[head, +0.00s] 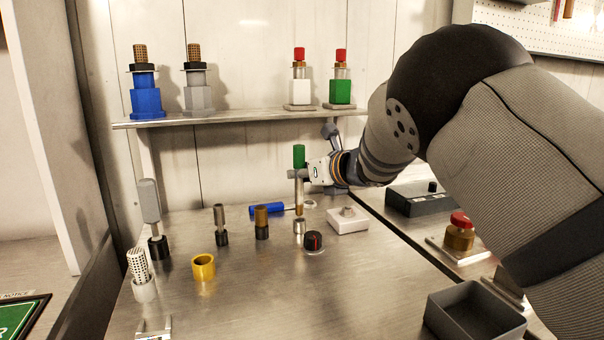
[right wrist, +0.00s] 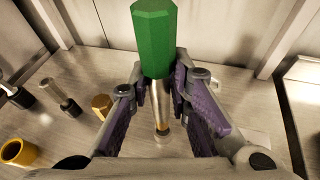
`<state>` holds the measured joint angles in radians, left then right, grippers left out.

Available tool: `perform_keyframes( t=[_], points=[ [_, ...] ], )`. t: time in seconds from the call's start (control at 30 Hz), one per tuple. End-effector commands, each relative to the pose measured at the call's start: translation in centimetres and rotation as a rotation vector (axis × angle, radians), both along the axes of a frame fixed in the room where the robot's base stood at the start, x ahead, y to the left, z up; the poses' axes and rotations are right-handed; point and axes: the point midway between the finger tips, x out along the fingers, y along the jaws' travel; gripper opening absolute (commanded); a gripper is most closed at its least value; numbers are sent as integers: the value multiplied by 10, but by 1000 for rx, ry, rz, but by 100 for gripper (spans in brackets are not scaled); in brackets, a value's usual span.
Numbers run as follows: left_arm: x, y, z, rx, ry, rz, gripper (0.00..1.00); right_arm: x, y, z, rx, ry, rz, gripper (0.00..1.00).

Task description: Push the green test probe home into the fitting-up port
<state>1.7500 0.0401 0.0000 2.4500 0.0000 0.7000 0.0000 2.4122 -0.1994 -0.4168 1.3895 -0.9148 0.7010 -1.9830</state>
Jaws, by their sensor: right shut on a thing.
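The green test probe (head: 299,157) stands upright over the bench, with a green handle, a metal shaft and a brass-coloured lower part. My right gripper (head: 299,175) is shut on it just below the handle. In the right wrist view the green handle (right wrist: 153,40) rises between my two purple-padded fingers (right wrist: 157,92). A short silver cylinder (head: 299,227) stands just below the probe in the head view. I cannot tell whether it is the fitting-up port, or whether the tip touches or enters anything. My left gripper is not in view.
A white block (head: 347,220) and a black-and-red knob (head: 314,242) are close by. A dark open bin (head: 474,313) is at front right.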

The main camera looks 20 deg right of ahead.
Motion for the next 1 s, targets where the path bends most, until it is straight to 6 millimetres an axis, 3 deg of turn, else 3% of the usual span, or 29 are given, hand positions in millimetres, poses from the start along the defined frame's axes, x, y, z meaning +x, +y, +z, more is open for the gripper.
perform_keyframes(
  t=[0.5,1.0],
  points=[
    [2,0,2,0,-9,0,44,0,-1,0,0,-1,-1,0],
    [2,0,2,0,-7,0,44,0,0,-12,1,0,0,0]
  ],
)
